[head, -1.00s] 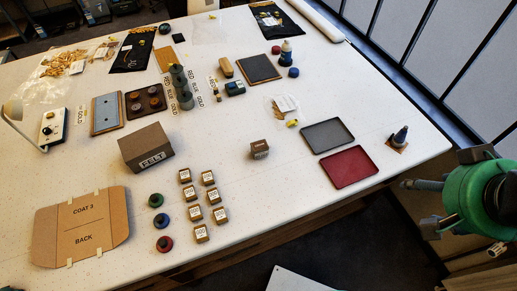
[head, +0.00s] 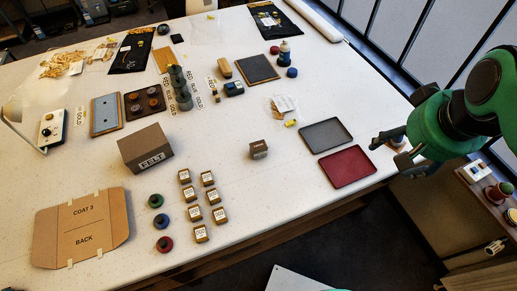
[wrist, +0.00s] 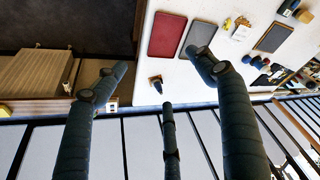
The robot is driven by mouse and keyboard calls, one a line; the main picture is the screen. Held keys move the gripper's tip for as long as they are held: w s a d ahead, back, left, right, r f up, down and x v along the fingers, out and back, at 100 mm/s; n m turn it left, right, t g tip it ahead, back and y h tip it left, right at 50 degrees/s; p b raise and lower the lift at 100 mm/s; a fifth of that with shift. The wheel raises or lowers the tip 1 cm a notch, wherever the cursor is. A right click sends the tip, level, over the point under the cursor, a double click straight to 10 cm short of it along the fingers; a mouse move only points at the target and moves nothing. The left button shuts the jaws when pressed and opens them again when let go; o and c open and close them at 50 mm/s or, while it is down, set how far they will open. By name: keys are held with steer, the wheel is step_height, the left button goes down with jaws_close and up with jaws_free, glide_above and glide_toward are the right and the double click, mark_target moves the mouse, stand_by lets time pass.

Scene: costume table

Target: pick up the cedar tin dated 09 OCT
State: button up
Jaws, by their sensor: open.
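Several small brown tins with white labels stand in two columns at the front middle of the table in the head view, among them a top left one (head: 185,176), a top right one (head: 207,178) and a bottom one (head: 200,233). Their print is too small to read, so I cannot tell which is dated 09 OCT. My gripper (head: 393,156) is at the table's right edge, far to the right of these tins. In the wrist view my gripper (wrist: 161,72) has its fingers spread, with nothing held. The labelled tins are not seen there.
A red tray (head: 347,167) and a grey tray (head: 327,135) lie left of my gripper. A small brown box (head: 258,149) stands alone mid-table. A FELT box (head: 145,149) and coloured round pieces (head: 163,245) stand near the tins.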

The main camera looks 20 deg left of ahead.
steer(key=w+a+f+n+g, duration=0.1)
steer(key=w+a+f+n, duration=0.15)
steer(key=w+a, duration=0.55)
steer(key=n+g+p, duration=0.2)
steer(key=n+g, duration=0.1)
steer(key=n, duration=0.1)
glide_above(258, 145)
step_height(258, 145, down, 19)
steer(key=shift+s+f+h, duration=0.1)
steer(key=shift+f+h, duration=0.1)
steer(key=shift+h, duration=0.2)
steer(key=shift+f+b, duration=0.55)
steer(key=shift+f, duration=3.75)
steer(key=shift+f, duration=0.1)
steer(key=shift+d+f+b, duration=0.1)
steer(key=shift+f+b, duration=0.35)
steer(key=shift+f, duration=2.05)
